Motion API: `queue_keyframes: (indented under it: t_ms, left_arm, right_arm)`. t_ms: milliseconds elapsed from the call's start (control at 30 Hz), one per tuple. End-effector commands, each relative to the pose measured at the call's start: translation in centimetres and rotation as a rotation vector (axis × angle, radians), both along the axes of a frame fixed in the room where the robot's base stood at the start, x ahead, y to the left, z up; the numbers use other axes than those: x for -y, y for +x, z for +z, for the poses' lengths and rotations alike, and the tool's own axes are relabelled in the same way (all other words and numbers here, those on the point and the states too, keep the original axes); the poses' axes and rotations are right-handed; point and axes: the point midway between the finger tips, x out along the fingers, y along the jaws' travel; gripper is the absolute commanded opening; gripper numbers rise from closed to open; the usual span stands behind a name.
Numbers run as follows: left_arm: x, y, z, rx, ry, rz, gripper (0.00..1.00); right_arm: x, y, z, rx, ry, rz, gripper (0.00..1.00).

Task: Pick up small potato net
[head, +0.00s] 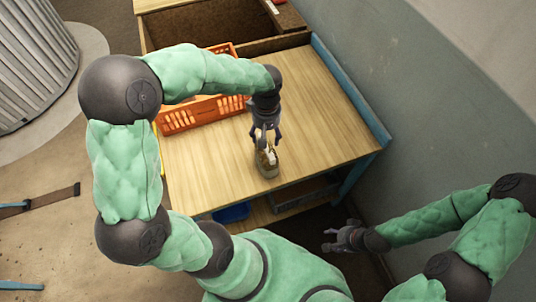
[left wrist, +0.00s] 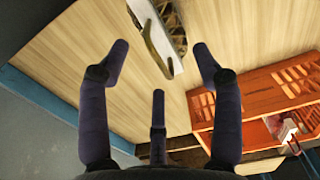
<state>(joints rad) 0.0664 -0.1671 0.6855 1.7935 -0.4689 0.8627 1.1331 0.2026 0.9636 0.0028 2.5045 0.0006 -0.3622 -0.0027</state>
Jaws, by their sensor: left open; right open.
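The small potato net (head: 268,162) stands on the wooden table near its front edge, tan and brown with a white label. In the left wrist view the net (left wrist: 153,35) shows at the top, with its white label and a tan strip; its upper part is cut off by the frame. My left gripper (head: 265,138) is open just above and behind the net in the head view. Its spread fingers (left wrist: 160,68) hold nothing in the left wrist view, and the net lies beyond their tips. My right gripper (head: 338,238) is open and empty, off the table's front right.
An orange crate (head: 188,119) stands on the table (head: 325,100) at the left, partly hidden by my left arm; it also shows in the left wrist view (left wrist: 255,100). A blue rail (head: 350,90) edges the table's right side, near the wall. The tabletop right of the net is clear.

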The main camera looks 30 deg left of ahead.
Motion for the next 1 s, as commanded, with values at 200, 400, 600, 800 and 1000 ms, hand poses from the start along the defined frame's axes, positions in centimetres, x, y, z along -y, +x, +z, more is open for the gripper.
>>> queue_keyframes:
  t_ms: [200,400,600,800,1000]
  left_arm:
    - [0.0,0.0,-2.2,-0.001,-0.001,0.0,0.65]
    - [0.1,0.1,-3.3,-0.002,-0.001,-0.002,0.65]
    - [0.3,0.4,-6.1,-0.003,-0.002,0.0,0.65]
    - [0.3,0.4,-7.5,0.0,-0.001,-0.001,0.65]
    - [0.3,0.4,-7.4,0.001,-0.002,-0.001,0.54]
  right_arm:
    - [0.0,0.1,-0.5,0.002,0.0,-0.001,0.53]
    - [0.0,0.1,-0.8,0.002,0.0,-0.001,0.53]
    - [0.0,0.1,-1.6,0.002,0.0,-0.001,0.53]
    - [0.0,0.1,-1.8,0.002,0.0,-0.001,0.53]
    - [0.0,0.1,-1.7,0.002,0.0,-0.001,0.53]
